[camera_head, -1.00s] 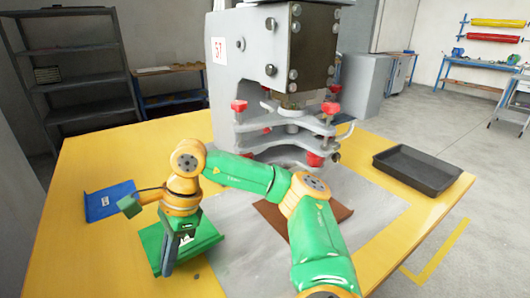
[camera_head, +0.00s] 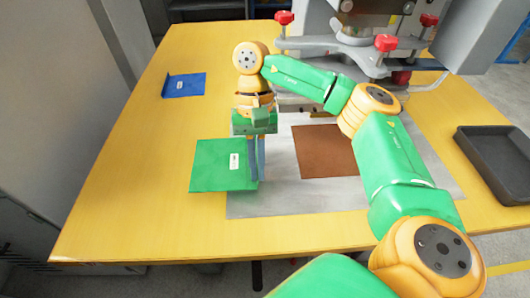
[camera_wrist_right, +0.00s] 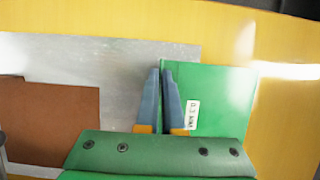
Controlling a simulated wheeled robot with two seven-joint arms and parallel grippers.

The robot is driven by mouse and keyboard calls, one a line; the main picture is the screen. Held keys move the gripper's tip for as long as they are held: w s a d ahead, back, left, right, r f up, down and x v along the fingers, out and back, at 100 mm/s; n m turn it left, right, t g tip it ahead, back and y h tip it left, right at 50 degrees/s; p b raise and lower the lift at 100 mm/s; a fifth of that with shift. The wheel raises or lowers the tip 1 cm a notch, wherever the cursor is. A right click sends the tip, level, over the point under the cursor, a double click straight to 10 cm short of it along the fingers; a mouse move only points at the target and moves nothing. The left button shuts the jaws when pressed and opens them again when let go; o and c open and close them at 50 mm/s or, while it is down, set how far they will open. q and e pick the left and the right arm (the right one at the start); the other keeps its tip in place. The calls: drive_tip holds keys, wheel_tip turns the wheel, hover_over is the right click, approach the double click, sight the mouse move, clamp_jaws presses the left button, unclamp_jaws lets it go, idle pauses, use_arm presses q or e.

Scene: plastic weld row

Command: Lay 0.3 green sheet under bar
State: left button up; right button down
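The green sheet (camera_head: 215,168) has a white label near its right edge and overlaps the left part of the grey mat in the head view. Whether it is slightly raised I cannot tell. My right gripper (camera_head: 256,176) points down at that edge. In the right wrist view its fingers (camera_wrist_right: 163,72) are close together on the edge strip of the green sheet (camera_wrist_right: 225,100). The grey clamp bar (camera_head: 315,42) with red knobs is at the back, behind my right arm and right of the sheet. My left gripper is not in view.
A brown sheet (camera_head: 325,160) lies on the grey mat (camera_head: 290,205), right of my gripper. A blue sheet (camera_head: 185,84) lies at the back left of the yellow table (camera_head: 130,180). A dark tray (camera_head: 495,160) stands at right. The table's left front is clear.

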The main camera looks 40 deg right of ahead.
sight(266, 192)
drive_tip(key=f, duration=0.1)
drive_tip(key=d+f, duration=0.1)
drive_tip(key=f, duration=0.1)
drive_tip(key=d+f, duration=0.1)
drive_tip(key=f, duration=0.1)
drive_tip(key=shift+f, duration=0.45)
drive_tip(key=c, duration=1.1)
unclamp_jaws()
drive_tip(key=shift+o, duration=0.2)
